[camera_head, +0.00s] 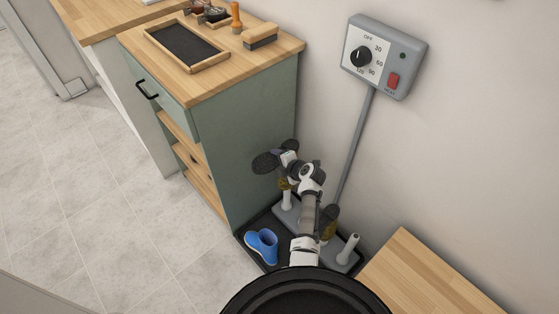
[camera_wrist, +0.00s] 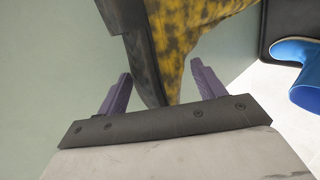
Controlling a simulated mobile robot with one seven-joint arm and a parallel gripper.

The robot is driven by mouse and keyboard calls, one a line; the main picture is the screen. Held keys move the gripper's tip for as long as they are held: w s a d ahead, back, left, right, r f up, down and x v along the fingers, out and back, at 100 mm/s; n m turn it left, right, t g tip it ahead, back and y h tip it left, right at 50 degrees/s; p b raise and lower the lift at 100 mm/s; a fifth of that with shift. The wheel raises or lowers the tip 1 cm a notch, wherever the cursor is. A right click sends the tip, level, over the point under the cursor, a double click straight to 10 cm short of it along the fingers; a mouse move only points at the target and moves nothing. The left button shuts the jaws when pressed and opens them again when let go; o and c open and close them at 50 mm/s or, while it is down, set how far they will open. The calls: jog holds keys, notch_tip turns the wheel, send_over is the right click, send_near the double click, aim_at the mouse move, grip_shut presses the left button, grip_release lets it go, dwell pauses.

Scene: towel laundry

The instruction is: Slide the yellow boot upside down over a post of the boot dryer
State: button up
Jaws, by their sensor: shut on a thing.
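The yellow boot (camera_head: 284,184) is held upside down, its dark sole (camera_head: 275,161) up, beside the green cabinet. In the wrist view the mottled yellow boot (camera_wrist: 185,35) and its dark sole edge lie between the purple fingers. My gripper (camera_wrist: 162,90) is shut on it; in the head view my gripper (camera_head: 289,158) is at the sole. The boot's yellow shaft is just above a white post (camera_head: 287,201) of the grey boot dryer (camera_head: 338,258); I cannot tell whether it encloses the post's tip. My arm hides part of the dryer.
Another yellow boot (camera_head: 328,229) with a dark sole is upside down on the dryer, partly hidden. A bare post (camera_head: 348,245) stands right of it. A blue boot (camera_head: 262,246) stands on the dark tray (camera_head: 241,237). The green cabinet (camera_head: 245,130) and wall are close.

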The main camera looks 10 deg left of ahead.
jog(key=shift+f+b, duration=0.85)
jog(key=shift+f, duration=0.65)
notch_tip(320, 180, down, 11)
jog(key=b, duration=1.3)
jog(key=shift+r, duration=0.2)
grip_shut()
jog(key=o, duration=1.8)
grip_release()
jog(key=shift+o, duration=1.1)
jog(key=shift+f, duration=0.1)
jog(key=p+v, duration=0.4)
jog(key=v, duration=1)
jog(key=shift+p, duration=0.35)
